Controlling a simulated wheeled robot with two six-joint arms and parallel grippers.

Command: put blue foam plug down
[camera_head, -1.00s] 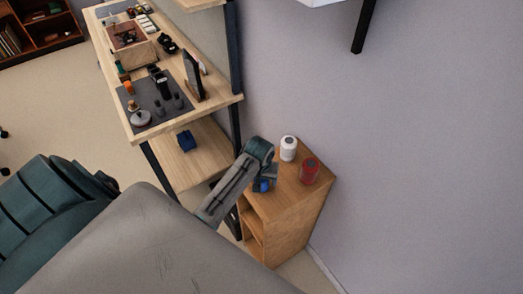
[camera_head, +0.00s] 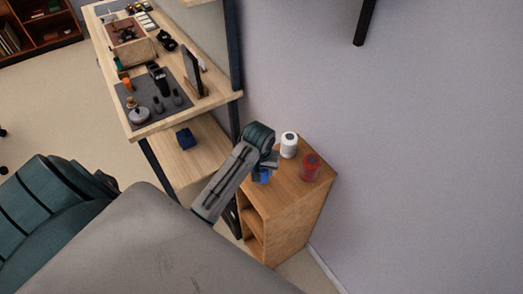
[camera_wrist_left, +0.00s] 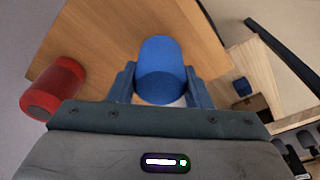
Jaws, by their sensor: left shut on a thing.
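The blue foam plug (camera_wrist_left: 161,68) is a short blue cylinder between the two fingers of my left gripper (camera_wrist_left: 160,85) in the left wrist view. The gripper is shut on it. In the head view the plug (camera_head: 262,177) shows as a small blue patch below my left gripper (camera_head: 264,170), over the top of the wooden cabinet (camera_head: 287,195). I cannot tell whether the plug touches the cabinet top. My right gripper does not show.
A white cylinder (camera_head: 289,146) and a red cylinder (camera_head: 310,168) stand on the cabinet near the wall. The red one (camera_wrist_left: 55,88) also shows in the left wrist view. A wooden desk (camera_head: 205,114) with a lower shelf holding a dark blue item (camera_head: 185,138) stands to the left.

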